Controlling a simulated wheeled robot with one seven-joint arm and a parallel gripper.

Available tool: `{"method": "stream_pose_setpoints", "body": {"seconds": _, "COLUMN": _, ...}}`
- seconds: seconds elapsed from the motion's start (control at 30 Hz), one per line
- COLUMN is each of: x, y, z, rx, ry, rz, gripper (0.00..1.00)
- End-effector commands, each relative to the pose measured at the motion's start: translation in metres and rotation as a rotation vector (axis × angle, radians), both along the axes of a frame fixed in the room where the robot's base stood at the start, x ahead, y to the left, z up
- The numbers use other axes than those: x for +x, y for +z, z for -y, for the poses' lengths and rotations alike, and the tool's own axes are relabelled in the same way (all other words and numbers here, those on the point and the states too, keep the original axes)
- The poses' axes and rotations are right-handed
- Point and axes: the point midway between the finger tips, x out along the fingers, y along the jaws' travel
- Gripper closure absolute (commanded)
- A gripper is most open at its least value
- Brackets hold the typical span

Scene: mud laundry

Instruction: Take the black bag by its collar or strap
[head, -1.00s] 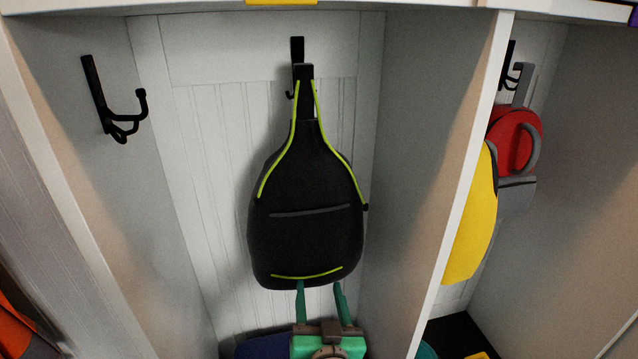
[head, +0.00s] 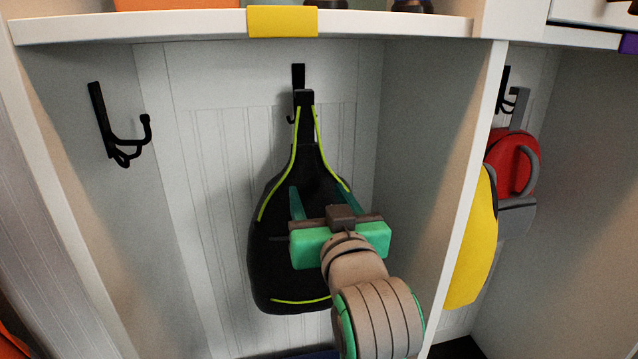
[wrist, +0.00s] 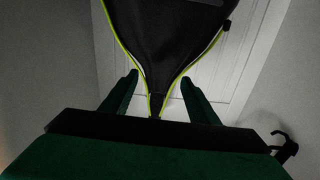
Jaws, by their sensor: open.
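The black bag (head: 283,250) with lime-green edging hangs upright in the cubby. Its narrow collar (head: 306,128) runs up to a black hook (head: 298,76) on the back panel. My gripper (head: 322,190) is open and empty, in front of the bag's upper body and below the collar. My arm hides part of the bag's lower right. In the wrist view the bag (wrist: 165,35) appears upside down, narrowing downward between the two spread fingers of my gripper (wrist: 160,77). I cannot tell how far the fingers are from the fabric.
A double hook (head: 122,130) sticks out from the left wall. A white divider (head: 470,180) stands to the right, with yellow (head: 470,255) and red (head: 512,160) bags beyond it. A shelf edge with a yellow tag (head: 282,22) runs above.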

Motion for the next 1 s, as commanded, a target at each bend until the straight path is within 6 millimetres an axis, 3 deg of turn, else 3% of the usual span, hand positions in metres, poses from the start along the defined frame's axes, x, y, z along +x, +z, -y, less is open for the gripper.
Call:
{"method": "stream_pose_setpoints", "body": {"seconds": 0.13, "x": -0.008, "y": 0.024, "z": 0.001, "rx": -0.024, "ry": 0.001, "rz": 0.010, "gripper": 0.45}}
{"method": "stream_pose_setpoints", "body": {"seconds": 0.37, "x": -0.008, "y": 0.033, "z": -0.001, "rx": -0.034, "ry": 0.003, "rz": 0.008, "gripper": 0.45}}
{"method": "stream_pose_setpoints", "body": {"seconds": 1.0, "x": 0.061, "y": 0.031, "z": -0.015, "rx": -0.033, "ry": 0.005, "rz": 0.007, "gripper": 0.45}}
